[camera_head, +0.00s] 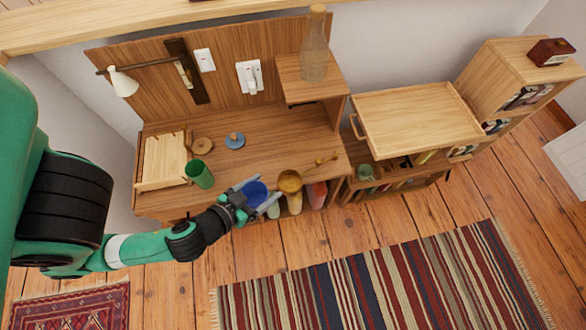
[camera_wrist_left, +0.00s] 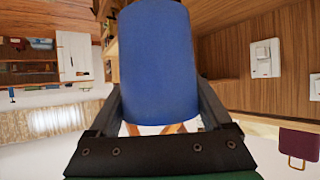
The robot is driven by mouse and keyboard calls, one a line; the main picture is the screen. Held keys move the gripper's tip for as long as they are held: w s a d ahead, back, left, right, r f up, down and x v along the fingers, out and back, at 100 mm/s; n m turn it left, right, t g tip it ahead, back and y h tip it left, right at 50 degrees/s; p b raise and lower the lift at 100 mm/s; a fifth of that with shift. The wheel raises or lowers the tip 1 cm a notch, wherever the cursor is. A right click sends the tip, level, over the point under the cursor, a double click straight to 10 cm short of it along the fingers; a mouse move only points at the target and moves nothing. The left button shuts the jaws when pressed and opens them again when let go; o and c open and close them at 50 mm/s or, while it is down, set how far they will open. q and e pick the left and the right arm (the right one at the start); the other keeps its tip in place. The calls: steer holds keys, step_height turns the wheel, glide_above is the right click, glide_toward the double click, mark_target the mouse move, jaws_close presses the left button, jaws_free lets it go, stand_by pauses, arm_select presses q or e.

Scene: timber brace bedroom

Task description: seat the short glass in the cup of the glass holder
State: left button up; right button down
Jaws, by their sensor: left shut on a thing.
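My left gripper (camera_head: 260,193) is shut on a blue glass (camera_head: 254,191), which looks like the short glass. In the left wrist view the blue glass (camera_wrist_left: 157,62) fills the space between the two fingers. In the head view it is over the front edge of the wooden desk, just left of a yellow cup (camera_head: 290,182). The yellow cup, with a thin arm reaching to its right, may be the cup of the glass holder; I cannot tell for sure. The gap between the glass and the yellow cup is small. My right gripper is not in view.
A green glass (camera_head: 199,174) stands on the desk (camera_head: 275,134) left of my gripper. A wooden tray (camera_head: 165,160), a round wooden piece (camera_head: 202,145) and a blue lidded item (camera_head: 235,141) are behind. A bottle (camera_head: 315,48) stands on the raised shelf. The desk's middle is clear.

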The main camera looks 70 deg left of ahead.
arm_select(q)
steer(key=shift+w+a+f, duration=0.1)
steer(key=shift+w+a, duration=0.05)
steer(key=b+x, duration=0.1)
steer(key=x, duration=0.9)
steer(key=s+f+b+x, duration=0.1)
steer(key=x, duration=0.5)
steer(key=shift+b, duration=0.35)
steer(key=shift+w+a+f+b, duration=0.1)
steer(key=shift+f+b, duration=0.3)
steer(key=shift+f, duration=0.55)
steer(key=shift+w+a+f+b, duration=0.1)
steer(key=shift+f+b, duration=0.3)
steer(key=shift+f, duration=0.5)
